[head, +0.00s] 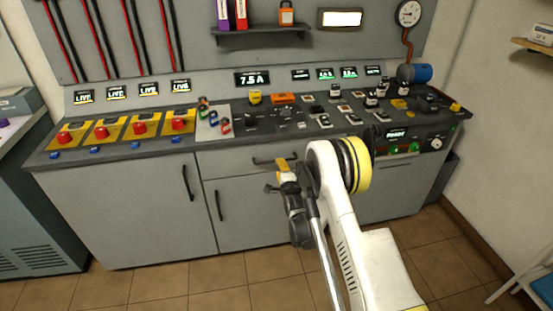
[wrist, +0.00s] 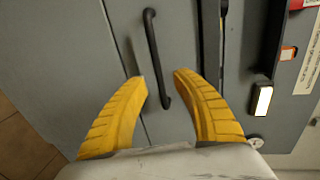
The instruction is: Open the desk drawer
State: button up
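The desk drawer (head: 232,163) is a grey front under the worktop, flush with the cabinet and shut. Its dark bar handle (head: 262,162) is horizontal and partly hidden by my gripper. In the wrist view the drawer front (wrist: 182,30) is turned sideways, and the handle (wrist: 153,50) runs up the picture. My gripper (head: 279,176) is at the right part of the handle. In the wrist view its yellow fingers (wrist: 161,76) are apart, with one end of the handle showing between them. Neither finger visibly grips it; the remaining depth gap is unclear.
Cabinet doors with vertical handles (head: 187,183) flank and underlie the drawer. The worktop (head: 245,140) above carries red buttons (head: 140,129), switches and small parts. Tiled floor (head: 190,285) is clear in front. A blue-legged stand (head: 520,290) is at the lower right.

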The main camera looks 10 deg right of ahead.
jog(key=b+x, duration=0.2)
jog(key=x, duration=0.4)
jog(key=shift+w+f, duration=0.25)
jog(key=shift+w, duration=0.05)
grip_shut()
